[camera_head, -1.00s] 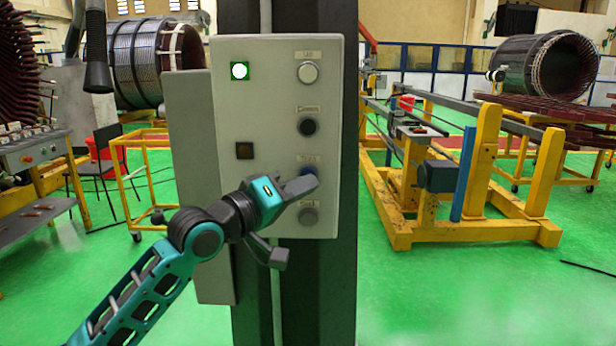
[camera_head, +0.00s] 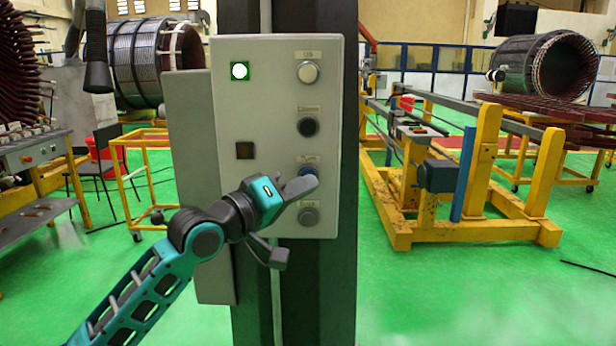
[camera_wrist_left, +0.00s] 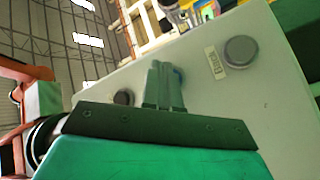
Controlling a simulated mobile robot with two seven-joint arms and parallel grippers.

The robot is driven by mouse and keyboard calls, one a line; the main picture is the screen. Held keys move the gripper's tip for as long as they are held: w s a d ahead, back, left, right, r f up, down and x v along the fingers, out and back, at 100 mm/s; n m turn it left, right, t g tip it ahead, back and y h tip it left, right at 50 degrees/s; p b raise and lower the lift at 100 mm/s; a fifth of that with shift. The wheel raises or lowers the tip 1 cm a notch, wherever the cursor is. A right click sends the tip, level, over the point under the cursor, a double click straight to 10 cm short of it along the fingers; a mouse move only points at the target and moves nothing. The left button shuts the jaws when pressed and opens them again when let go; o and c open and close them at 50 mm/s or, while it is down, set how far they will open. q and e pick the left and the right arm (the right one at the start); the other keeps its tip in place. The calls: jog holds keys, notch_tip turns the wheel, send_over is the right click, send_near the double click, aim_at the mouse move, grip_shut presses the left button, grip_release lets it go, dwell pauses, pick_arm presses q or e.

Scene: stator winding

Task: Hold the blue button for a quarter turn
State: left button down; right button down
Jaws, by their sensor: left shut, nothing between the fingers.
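The blue button (camera_head: 308,167) is the third one down in the right column of a grey control box. My left gripper (camera_head: 314,182) is shut and empty, with its fingertips at the blue button, covering its lower part. I cannot tell whether they press it. My right gripper is not in view.
A yellow frame (camera_head: 480,235) stands to the right.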

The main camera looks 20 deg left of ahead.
pick_arm(q)
jog(key=shift+w, duration=0.1)
dwell(0.3)
jog(key=shift+w+a, duration=0.1)
jog(key=shift+w, duration=0.2)
jog(key=shift+w+a+p, duration=0.1)
jog(key=shift+w+p, duration=0.2)
jog(key=shift+w, duration=0.05)
dwell(1.6)
dwell(3.4)
jog(key=shift+s+d+p, duration=0.2)
jog(key=shift+s+p, duration=0.5)
jog(key=shift+s, duration=0.05)
